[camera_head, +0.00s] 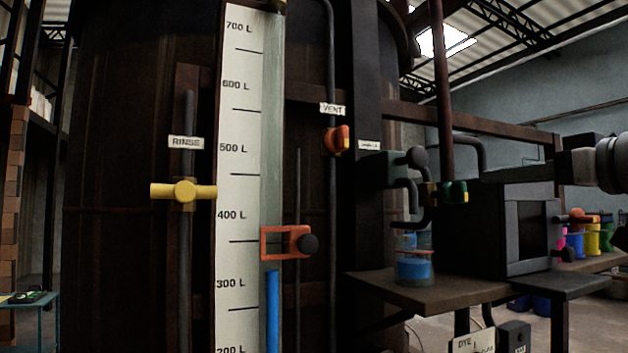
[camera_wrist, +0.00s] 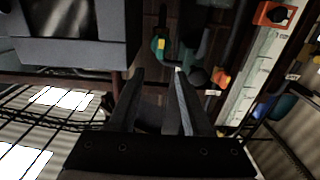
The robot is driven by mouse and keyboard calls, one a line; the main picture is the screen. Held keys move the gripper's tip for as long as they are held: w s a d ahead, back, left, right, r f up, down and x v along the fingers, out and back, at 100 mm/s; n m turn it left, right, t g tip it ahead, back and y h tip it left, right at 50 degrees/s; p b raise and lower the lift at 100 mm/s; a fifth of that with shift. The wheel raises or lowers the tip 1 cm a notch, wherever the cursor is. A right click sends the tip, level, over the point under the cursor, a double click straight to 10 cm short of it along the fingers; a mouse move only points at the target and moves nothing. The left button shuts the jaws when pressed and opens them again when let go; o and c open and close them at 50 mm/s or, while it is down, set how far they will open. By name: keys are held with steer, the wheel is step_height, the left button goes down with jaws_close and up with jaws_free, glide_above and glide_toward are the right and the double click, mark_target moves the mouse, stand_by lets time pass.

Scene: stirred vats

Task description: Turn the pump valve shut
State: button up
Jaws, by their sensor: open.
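A valve with a teal handle and a yellow part (camera_head: 455,193) sits on the reddish-brown vertical pipe right of the vat; it also shows in the wrist view (camera_wrist: 160,46). No readable label names it as the pump valve. My gripper (camera_wrist: 157,74) is open and empty, its two dark fingers pointing toward this valve and apart from it. In the head view my arm enters from the right, with the gripper level with the valve, to its right. Whether the valve is open or shut cannot be told.
A yellow RINSE valve (camera_head: 184,190) and an orange VENT valve (camera_head: 338,140) are on the vat. A beaker of blue liquid (camera_head: 414,270) stands on a shelf (camera_head: 430,292). A grey-knobbed tap (camera_head: 417,157) is left of the teal valve.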

mark_target(460, 182)
steer(key=p+x, duration=0.2)
steer(key=x, duration=0.7)
jaws_close()
